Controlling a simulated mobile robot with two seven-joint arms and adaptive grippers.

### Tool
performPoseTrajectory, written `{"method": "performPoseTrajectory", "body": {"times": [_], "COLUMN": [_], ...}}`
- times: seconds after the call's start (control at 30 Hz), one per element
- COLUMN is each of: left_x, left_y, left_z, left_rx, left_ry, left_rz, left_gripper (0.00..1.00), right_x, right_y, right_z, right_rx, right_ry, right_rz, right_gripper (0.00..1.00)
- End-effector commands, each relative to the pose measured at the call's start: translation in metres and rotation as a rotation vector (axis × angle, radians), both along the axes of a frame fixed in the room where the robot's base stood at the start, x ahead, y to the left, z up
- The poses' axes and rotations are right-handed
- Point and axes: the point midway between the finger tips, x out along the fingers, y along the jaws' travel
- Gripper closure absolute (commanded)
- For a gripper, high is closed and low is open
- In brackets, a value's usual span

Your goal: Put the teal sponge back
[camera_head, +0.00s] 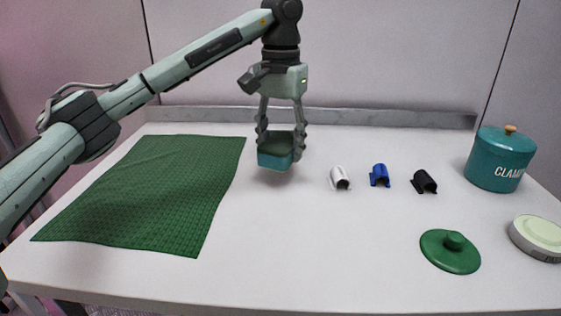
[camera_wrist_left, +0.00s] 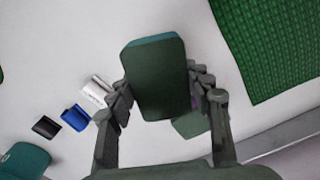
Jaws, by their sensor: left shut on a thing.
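The teal sponge (camera_head: 276,158) has a dark green top layer and hangs between the fingers of my left gripper (camera_head: 281,137). It appears a little above the white table, just right of the green cloth. In the left wrist view the sponge (camera_wrist_left: 156,75) sits between both fingers of the left gripper (camera_wrist_left: 160,100), its dark green face toward the camera. A lighter green patch (camera_wrist_left: 190,124) shows partly behind the sponge in that view; I cannot tell what it is. My right gripper is not in view.
A green cloth (camera_head: 150,185) covers the table's left. White (camera_head: 340,178), blue (camera_head: 379,175) and black (camera_head: 424,182) clips lie right of the sponge. The front middle is clear.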

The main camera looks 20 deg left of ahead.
Motion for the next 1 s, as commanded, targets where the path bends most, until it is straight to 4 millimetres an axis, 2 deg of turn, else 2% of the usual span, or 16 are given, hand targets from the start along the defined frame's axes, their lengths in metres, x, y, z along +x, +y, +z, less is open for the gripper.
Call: {"method": "performPoseTrajectory", "body": {"times": [0.33,0.73,0.77,0.9,1.0], "left_x": [0.0,0.0,0.0,0.0,0.0], "left_y": [0.0,0.0,0.0,0.0,0.0], "left_z": [-0.04,-0.045,-0.044,-0.044,-0.043], "left_rx": [-0.001,0.0,0.0,0.0,0.0], "left_ry": [0.002,0.001,0.0,0.001,0.001], "left_rz": [0.0,0.0,0.0,0.0,0.0], "left_gripper": [0.77,0.77,0.46,0.29,0.29], "right_x": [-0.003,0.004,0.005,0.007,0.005], "right_y": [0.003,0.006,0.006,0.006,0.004], "right_z": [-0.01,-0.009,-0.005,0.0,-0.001], "right_rx": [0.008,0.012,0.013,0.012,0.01], "right_ry": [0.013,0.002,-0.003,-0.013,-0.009], "right_rz": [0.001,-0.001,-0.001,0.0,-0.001], "right_gripper": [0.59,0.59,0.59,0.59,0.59]}}
